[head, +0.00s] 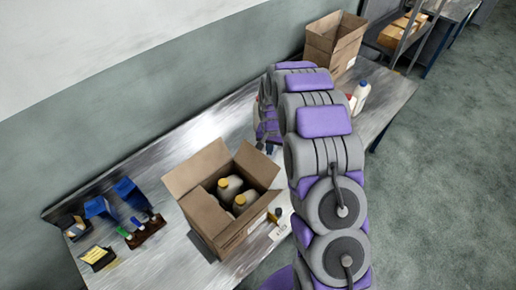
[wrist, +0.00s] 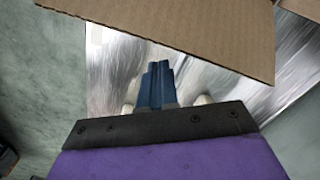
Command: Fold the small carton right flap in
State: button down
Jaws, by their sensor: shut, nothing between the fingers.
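The small carton (head: 240,236) stands open on the metal bench. Its flaps stick up and outward, with the right flap (head: 257,166) raised and leaning out. Two bottles with yellow caps (head: 230,187) stand inside. My gripper (head: 268,141) is just beyond the right flap, partly hidden by my arm. In the wrist view its blue fingers (wrist: 157,68) are shut together and empty. A cardboard panel (wrist: 190,32) spans the top of that view, close beyond the fingertips; whether they touch it I cannot tell.
A larger open carton (head: 334,42) and white bottles (head: 361,92) stand at the bench's far end. Blue bins (head: 130,192) and small items lie left of the small carton. The wall runs along the back. The bench (head: 190,138) is bare behind the carton.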

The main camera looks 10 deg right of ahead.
dwell(0.3)
jog(key=s+a+b, duration=0.2)
jog(key=s+a, duration=0.8)
jog(key=a, duration=0.4)
jog(key=shift+s, duration=0.15)
jog(key=shift+a+f, duration=0.1)
jog(key=shift+f, duration=0.05)
notch_tip(320, 180, down, 2)
jog(key=shift+f+b, duration=0.1)
jog(key=shift+b, duration=0.4)
dwell(0.4)
notch_tip(320, 180, up, 11)
jog(key=p, duration=0.2)
